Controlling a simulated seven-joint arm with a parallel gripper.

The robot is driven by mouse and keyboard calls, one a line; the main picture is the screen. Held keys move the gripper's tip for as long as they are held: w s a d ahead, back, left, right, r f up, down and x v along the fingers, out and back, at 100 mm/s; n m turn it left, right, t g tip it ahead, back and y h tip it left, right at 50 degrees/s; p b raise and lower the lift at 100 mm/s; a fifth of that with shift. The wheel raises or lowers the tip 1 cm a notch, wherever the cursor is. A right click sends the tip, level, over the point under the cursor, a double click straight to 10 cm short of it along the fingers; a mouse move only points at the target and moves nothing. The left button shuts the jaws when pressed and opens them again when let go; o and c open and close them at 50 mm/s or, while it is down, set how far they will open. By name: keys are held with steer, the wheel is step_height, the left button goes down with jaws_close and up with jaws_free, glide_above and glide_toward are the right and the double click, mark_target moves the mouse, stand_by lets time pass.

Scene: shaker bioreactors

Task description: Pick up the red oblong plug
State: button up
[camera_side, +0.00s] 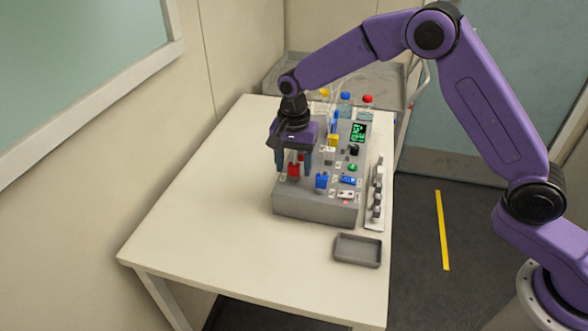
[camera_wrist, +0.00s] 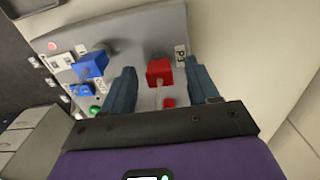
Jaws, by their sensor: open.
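The red oblong plug (camera_side: 294,170) sits at the left part of the grey device's top panel in the side view. In the wrist view the red plug (camera_wrist: 160,72) shows between the two fingers, apart from both. My gripper (camera_side: 293,165) is open over the panel, pointing down, with one finger to each side of the plug. In the wrist view the gripper (camera_wrist: 163,85) has clear gaps on both sides of the plug. A smaller red part (camera_wrist: 169,103) lies close to the plug in the wrist view.
The grey device (camera_side: 310,207) stands on a white table (camera_side: 200,210). A blue plug (camera_side: 321,181) is right of my gripper. Yellow, white and black parts and bottles with coloured caps stand behind. A grey tray (camera_side: 358,250) lies in front. The table's left side is clear.

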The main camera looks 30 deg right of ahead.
steer(key=shift+f, duration=0.6)
steer(key=c, duration=1.1)
